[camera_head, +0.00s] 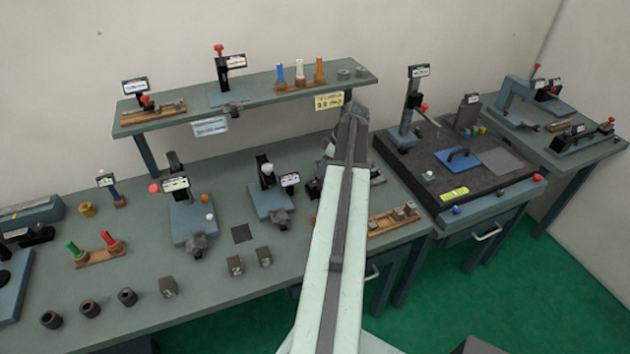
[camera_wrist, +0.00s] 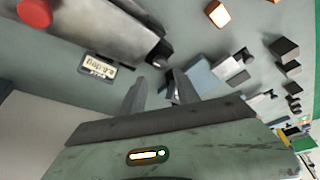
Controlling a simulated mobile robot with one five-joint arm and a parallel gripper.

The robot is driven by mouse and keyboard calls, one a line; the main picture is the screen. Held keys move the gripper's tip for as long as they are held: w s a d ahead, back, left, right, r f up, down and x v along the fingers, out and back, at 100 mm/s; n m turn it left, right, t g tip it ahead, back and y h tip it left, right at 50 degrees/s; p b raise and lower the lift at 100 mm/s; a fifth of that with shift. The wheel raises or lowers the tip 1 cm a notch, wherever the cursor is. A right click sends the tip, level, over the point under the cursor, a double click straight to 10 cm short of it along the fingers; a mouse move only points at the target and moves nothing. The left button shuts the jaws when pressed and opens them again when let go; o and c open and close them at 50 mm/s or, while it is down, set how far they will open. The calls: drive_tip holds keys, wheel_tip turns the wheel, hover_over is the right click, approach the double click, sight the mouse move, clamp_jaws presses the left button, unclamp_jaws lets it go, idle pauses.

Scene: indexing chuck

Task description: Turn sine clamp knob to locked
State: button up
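I cannot tell which knob is the sine clamp knob, because the sign plates are too small or blurred to read. A fixture on a blue base (camera_head: 192,226) has a red ball knob (camera_head: 154,188) and a sign. A second blue-based fixture (camera_head: 270,203) with a white ball (camera_head: 267,169) stands to its right. In the wrist view a red knob (camera_wrist: 35,12) shows at the top left, near a grey body (camera_wrist: 95,22) and a sign (camera_wrist: 98,66). My gripper (camera_wrist: 160,90) shows two fingers apart with nothing between them. In the head view my arm hides most of it.
A raised shelf (camera_head: 240,103) crosses the back of the bench. Several dark blocks and cylinders lie along the front. A wooden tray (camera_head: 385,228) with small blocks sits right of my arm.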

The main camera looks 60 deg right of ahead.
sight(313, 183)
drive_tip(key=b+x, duration=0.7)
drive_tip(key=shift+s+f, duration=0.15)
drive_tip(key=shift+f, duration=0.05)
drive_tip(key=shift+w+a+f, duration=0.1)
drive_tip(key=shift+w+f, duration=0.15)
drive_tip(key=shift+f, duration=0.05)
drive_tip(key=shift+r, duration=0.1)
